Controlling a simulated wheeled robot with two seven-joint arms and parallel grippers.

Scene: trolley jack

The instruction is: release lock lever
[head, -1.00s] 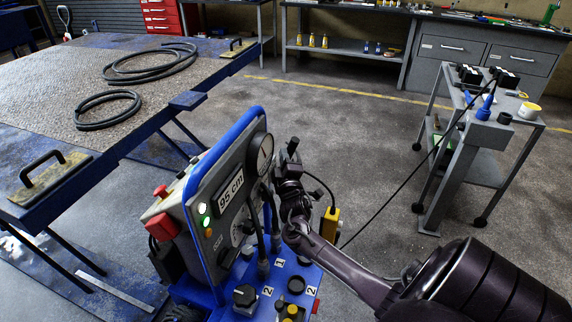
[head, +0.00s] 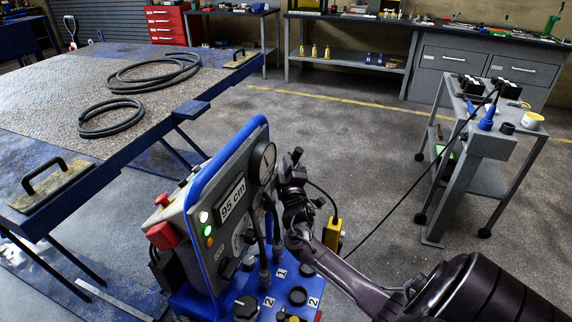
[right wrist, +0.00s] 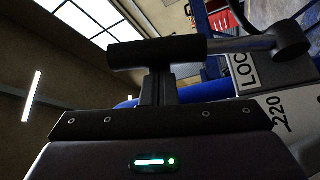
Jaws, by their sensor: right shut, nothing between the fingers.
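The lock lever (right wrist: 158,52) shows in the right wrist view as a thick black grip on a metal rod. The rod runs right to a rounded pivot, above a plate lettered "LOC", the rest cut off. My right gripper (right wrist: 160,88) is shut, its fingers upright just under the grip; I cannot tell whether they touch it. The lever is not clear there. My left gripper is out of view.
The panel has a round gauge (head: 263,163) and a red button (head: 162,236). A blue lift table (head: 130,150) with black hoses (head: 155,70) stands left. A grey trolley (head: 468,175) stands right, with a cable running from it. Open floor lies between.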

